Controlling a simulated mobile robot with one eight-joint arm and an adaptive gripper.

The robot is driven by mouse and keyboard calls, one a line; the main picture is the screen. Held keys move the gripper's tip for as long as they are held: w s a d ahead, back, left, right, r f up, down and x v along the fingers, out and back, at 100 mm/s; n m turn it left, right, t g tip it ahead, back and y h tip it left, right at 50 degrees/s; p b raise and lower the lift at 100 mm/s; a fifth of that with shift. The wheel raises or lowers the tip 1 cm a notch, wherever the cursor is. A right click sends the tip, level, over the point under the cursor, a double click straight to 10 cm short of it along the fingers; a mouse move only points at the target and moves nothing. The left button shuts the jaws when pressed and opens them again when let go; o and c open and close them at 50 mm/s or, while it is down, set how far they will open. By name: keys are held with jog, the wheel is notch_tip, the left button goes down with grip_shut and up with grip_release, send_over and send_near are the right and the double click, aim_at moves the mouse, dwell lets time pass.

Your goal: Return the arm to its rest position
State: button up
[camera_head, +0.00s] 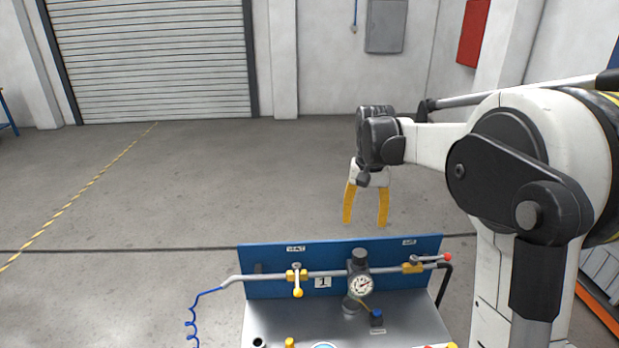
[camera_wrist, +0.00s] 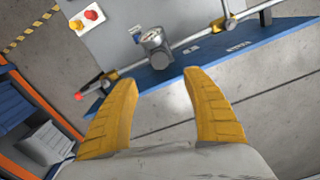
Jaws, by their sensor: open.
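My gripper (camera_head: 365,207) is open and empty, with two yellow fingers pointing down. In the head view it hangs in the air above and behind the blue back panel (camera_head: 340,256) of the valve bench. My white and black arm reaches to it from the right. In the wrist view the open gripper (camera_wrist: 162,90) shows its fingers spread apart, with nothing between them but the grey floor and the blue panel's edge (camera_wrist: 180,73).
A blue coiled hose (camera_head: 192,322) hangs at left. Open floor (camera_head: 200,180) lies behind the bench. An orange-edged rack (camera_head: 597,305) stands at right.

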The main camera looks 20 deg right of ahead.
jog(key=s+a+n+t+b, duration=0.25)
jog(key=s+a+b, duration=0.4)
jog(key=s, duration=0.35)
jog(key=s+a+f+n+t+b, duration=0.1)
jog(key=s+a+f+t+b, duration=0.1)
jog(key=s+f, duration=0.3)
jog(key=s+a+f+n+t+b, duration=0.1)
jog(key=s+a+f+t+b, duration=0.1)
jog(key=s+f, duration=0.3)
jog(key=shift+s+a+f+n+t+b, duration=0.45)
jog(key=shift+s+a, duration=0.35)
jog(key=shift+s, duration=0.7)
jog(key=shift+r, duration=0.1)
